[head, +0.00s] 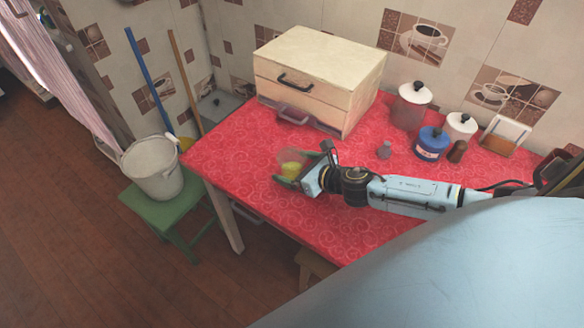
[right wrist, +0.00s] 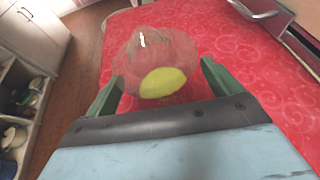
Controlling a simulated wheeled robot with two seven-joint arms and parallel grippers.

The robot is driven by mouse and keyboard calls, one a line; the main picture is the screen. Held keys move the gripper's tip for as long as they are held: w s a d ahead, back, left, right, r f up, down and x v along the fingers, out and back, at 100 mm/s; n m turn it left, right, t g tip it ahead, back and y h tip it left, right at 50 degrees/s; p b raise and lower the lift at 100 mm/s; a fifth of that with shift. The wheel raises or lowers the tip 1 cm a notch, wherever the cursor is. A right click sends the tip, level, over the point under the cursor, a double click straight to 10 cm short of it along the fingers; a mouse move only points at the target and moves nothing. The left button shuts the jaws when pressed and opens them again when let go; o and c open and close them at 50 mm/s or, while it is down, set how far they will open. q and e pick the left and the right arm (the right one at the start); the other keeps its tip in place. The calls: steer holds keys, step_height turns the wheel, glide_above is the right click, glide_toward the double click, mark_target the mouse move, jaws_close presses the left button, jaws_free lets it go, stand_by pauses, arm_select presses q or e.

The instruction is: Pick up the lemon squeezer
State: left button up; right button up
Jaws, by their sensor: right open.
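The lemon squeezer (head: 291,164) stands on the red oilcloth table near its front left part. It has a clear, see-through dome and a yellow part inside or beneath it. In the right wrist view the squeezer (right wrist: 155,48) shows its yellow part (right wrist: 163,82) low in the dome. My right gripper (head: 298,170) is open, with one green finger on each side of the squeezer. In the right wrist view the right gripper (right wrist: 160,76) has the squeezer between and just beyond its fingertips; contact cannot be told. My left gripper is not in view.
A cream drawer box (head: 318,72) stands behind the squeezer. A white bucket (head: 152,172) sits on a green stool (head: 170,212) left of the table.

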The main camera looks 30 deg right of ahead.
steer(key=shift+w+a+f, duration=0.15)
steer(key=shift+w+f, duration=0.05)
steer(key=shift+w, duration=0.25)
steer(key=shift+r, duration=0.1)
steer(key=c, duration=1.2)
